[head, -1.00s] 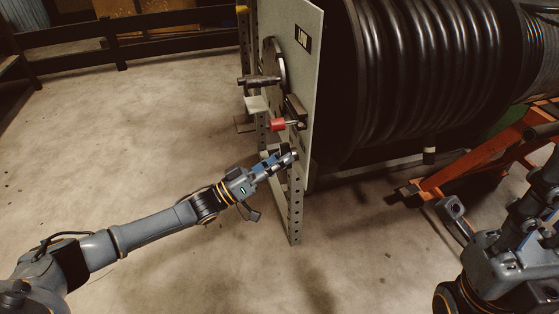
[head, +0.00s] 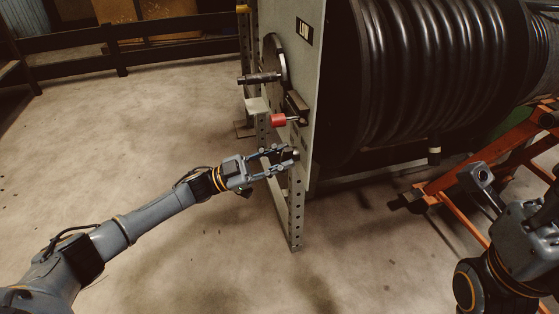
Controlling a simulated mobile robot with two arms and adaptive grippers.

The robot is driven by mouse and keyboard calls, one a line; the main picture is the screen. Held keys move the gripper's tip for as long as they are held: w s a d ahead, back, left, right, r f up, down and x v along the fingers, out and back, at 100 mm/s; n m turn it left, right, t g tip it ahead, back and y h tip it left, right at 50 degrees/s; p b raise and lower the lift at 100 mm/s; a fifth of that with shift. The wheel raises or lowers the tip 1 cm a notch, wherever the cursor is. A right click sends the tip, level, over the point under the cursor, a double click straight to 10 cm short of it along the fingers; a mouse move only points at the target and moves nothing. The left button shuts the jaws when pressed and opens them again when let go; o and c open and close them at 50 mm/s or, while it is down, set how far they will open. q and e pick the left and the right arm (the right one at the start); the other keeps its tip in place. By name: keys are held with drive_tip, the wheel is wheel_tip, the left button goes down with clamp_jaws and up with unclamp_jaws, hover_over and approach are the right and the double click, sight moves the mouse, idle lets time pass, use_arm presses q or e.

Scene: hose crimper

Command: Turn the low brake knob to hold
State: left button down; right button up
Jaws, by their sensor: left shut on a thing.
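The low brake knob (head: 295,154) is a small dark knob low on the grey upright panel, below the red-ended handle. My left gripper (head: 288,159) reaches it from the left and is shut on it, with one finger above and one below. The fingers hide most of the knob, and no hold marking can be read. My right arm is at the lower right. Its gripper end is partly cut off by the frame edge, and its jaws cannot be made out.
The red-ended handle (head: 278,120) and a dark wheel with a crank grip (head: 260,78) stick out above the knob. A perforated steel leg (head: 296,215) stands below. The hose drum (head: 430,70) and an orange frame (head: 450,180) fill the right. The floor at left is clear.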

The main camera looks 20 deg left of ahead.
use_arm(q)
drive_tip(key=shift+m+g, duration=0.3)
drive_tip(key=shift+m, duration=0.5)
drive_tip(key=c, duration=1.3)
unclamp_jaws()
drive_tip(key=shift+c, duration=0.2)
drive_tip(key=v, duration=1.2)
drive_tip(key=shift+w, duration=0.15)
